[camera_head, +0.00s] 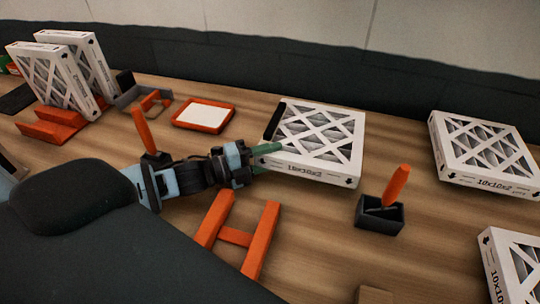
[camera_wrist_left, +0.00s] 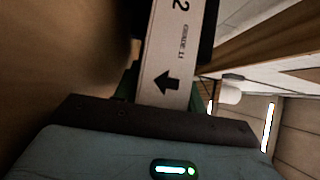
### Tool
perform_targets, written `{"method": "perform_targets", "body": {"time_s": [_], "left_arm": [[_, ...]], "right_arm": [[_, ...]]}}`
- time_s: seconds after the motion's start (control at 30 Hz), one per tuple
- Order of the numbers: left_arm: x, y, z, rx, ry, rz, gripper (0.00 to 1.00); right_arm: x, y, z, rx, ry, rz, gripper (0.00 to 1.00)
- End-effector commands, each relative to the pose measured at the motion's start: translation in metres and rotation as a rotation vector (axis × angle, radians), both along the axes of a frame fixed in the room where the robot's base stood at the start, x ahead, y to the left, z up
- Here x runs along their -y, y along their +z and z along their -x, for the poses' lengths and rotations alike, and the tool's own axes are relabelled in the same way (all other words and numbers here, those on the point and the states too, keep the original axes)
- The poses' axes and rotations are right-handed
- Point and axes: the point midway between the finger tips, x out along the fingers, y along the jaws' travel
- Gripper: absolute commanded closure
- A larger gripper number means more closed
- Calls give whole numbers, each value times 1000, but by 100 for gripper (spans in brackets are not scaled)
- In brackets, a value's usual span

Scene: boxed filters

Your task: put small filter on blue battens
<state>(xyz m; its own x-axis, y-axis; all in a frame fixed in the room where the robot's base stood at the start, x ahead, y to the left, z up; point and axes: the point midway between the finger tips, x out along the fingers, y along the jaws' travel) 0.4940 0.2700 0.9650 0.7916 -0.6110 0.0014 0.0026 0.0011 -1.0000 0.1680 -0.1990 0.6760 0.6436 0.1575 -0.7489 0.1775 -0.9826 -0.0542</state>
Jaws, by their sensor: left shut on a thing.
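My left gripper (camera_head: 258,163) is shut on the near left corner of a white cardboard-framed filter (camera_head: 314,172) in the middle of the head view. The filter lies about flat, its lattice face up; I cannot tell whether it touches the table. In the left wrist view the filter's white edge (camera_wrist_left: 168,60), with a black arrow, stands between the green fingers of my left gripper (camera_wrist_left: 165,95). I see no blue battens; the H-shaped battens (camera_head: 236,236) in front of the gripper are orange. My right gripper is not in view.
Two more filters lie at the right (camera_head: 484,150) and lower right (camera_head: 515,265). Two filters (camera_head: 52,76) stand upright in an orange rack (camera_head: 52,125) at the left. A dark box with an orange-handled tool (camera_head: 380,212), another orange handle (camera_head: 143,130) and an orange tray (camera_head: 229,118) are nearby.

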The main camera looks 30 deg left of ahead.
Motion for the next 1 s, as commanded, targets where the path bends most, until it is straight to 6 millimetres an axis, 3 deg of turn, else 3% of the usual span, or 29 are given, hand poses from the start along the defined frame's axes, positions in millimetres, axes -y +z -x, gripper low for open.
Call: {"method": "perform_targets", "body": {"time_s": [0.07, 0.1, 0.23, 0.6, 1.0], "left_arm": [[0, -3, 0, -1, 0, 1, 84], [0, -3, 0, -1, 0, 0, 55], [0, -3, 0, -1, 0, 0, 38], [0, 3, 0, 1, 0, 0, 38], [-23, -1, 31, -5, 1, 0, 38]], "right_arm": [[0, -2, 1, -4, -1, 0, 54], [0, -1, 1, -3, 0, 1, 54], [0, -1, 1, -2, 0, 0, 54], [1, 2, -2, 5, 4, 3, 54], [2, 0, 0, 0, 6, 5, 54]]}}
